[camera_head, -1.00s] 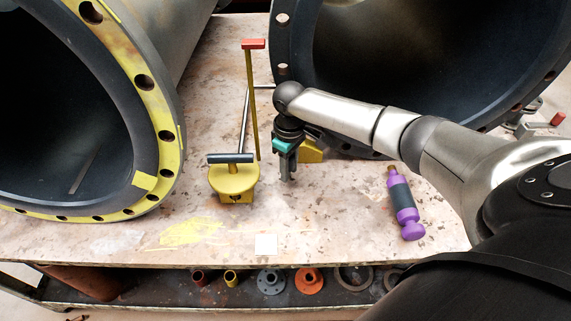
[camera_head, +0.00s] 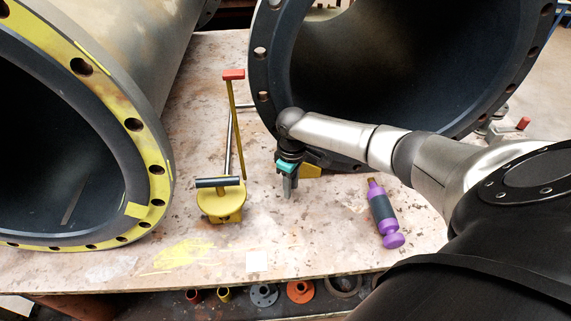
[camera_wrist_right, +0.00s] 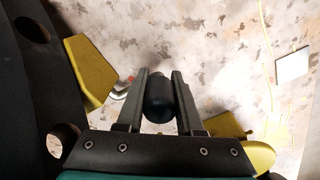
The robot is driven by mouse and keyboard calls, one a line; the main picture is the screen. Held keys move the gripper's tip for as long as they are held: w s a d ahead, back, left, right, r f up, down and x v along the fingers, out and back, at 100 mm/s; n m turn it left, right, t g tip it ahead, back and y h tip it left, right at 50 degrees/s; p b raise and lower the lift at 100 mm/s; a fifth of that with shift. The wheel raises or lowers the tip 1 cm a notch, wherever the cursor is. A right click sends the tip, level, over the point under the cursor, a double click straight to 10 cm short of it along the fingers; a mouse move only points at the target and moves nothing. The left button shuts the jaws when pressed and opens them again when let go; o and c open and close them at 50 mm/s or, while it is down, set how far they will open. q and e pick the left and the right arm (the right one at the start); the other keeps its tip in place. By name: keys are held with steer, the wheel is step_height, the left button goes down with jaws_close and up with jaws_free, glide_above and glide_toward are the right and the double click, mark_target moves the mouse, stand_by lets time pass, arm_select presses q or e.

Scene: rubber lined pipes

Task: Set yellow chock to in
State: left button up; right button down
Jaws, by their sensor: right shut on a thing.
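The yellow chock (camera_head: 311,171) sits on the table at the lower edge of the right pipe's flange (camera_head: 267,95), partly hidden behind my right gripper (camera_head: 288,192). In the right wrist view the chock (camera_wrist_right: 86,74) lies close beside the dark flange (camera_wrist_right: 30,80), and a short metal piece shows between it and a dark round handle (camera_wrist_right: 158,96). My right gripper (camera_wrist_right: 158,92) is shut on this handle, one finger on each side. The contact between chock and flange is hidden in the head view. My left gripper is not in view.
A purple tool (camera_head: 383,214) lies to the right. The left pipe has a yellow-faced flange (camera_head: 158,190). The table front is mostly clear.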

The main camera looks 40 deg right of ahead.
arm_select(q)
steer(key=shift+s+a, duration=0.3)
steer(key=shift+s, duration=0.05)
arm_select(e)
steer(key=shift+s+d, duration=0.1)
steer(key=shift+d, duration=0.15)
steer(key=c, duration=0.5)
jaws_free()
steer(key=shift+s+d, duration=0.1)
steer(key=shift+c, duration=0.2)
